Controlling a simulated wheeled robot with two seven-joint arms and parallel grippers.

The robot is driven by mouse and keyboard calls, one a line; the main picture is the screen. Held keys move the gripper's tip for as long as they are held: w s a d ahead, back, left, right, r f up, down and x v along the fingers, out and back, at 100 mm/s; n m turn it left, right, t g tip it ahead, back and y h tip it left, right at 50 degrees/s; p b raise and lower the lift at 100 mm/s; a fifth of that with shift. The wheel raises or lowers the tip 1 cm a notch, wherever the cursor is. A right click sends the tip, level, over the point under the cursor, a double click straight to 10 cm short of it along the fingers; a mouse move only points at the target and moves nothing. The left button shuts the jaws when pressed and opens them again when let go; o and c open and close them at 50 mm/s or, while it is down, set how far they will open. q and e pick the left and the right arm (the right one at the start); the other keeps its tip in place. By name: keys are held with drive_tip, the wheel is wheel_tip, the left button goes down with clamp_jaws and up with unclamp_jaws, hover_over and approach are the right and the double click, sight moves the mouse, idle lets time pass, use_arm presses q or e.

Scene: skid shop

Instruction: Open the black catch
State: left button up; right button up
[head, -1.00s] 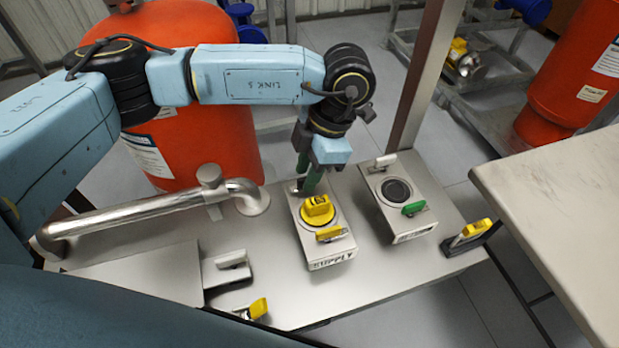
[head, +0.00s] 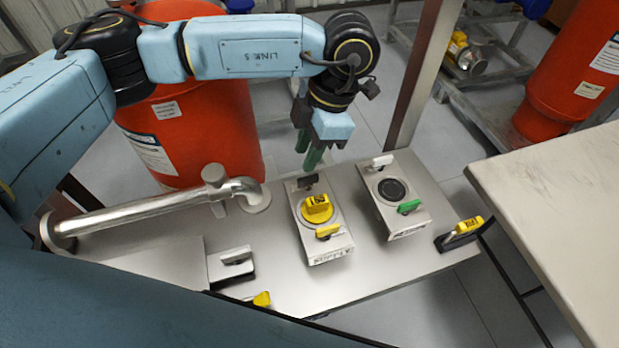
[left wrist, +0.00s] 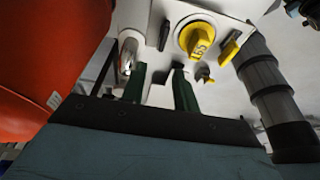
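The black catch (head: 307,181) sits at the far end of the middle box, beyond the yellow round knob (head: 317,208). In the left wrist view the black catch (left wrist: 164,36) shows as a small dark bar beside the yellow knob (left wrist: 197,41). My left gripper (head: 308,157) points down behind the catch, apart from it and empty. In the left wrist view its two green fingers (left wrist: 158,72) stand apart, with the catch beyond their tips. I cannot tell the catch's latched state. My right gripper is not in view.
A yellow catch (head: 328,231) is on the same box's near end. A second box to the right carries a white catch (head: 382,161) and a green one (head: 409,206). A metal pipe (head: 150,210) runs along the left. A red tank (head: 195,130) stands behind.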

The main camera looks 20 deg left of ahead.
use_arm(q)
drive_tip(key=n+p, duration=0.1)
drive_tip(key=n, duration=0.1)
drive_tip(key=r+n+g+h+p, duration=0.1)
drive_tip(key=n, duration=0.2)
drive_tip(key=shift+f+n+h, duration=0.1)
drive_tip(key=shift+n+h, duration=0.2)
drive_tip(key=shift+n, duration=0.6)
drive_tip(key=n+p, duration=0.1)
drive_tip(key=n, duration=0.1)
drive_tip(key=r+n+h+p, duration=0.1)
drive_tip(key=n+p, duration=0.1)
drive_tip(key=n, duration=0.1)
drive_tip(key=shift+n+h, duration=0.4)
drive_tip(key=shift+n, duration=0.2)
drive_tip(key=shift+n+p, duration=0.3)
drive_tip(key=shift+f, duration=0.1)
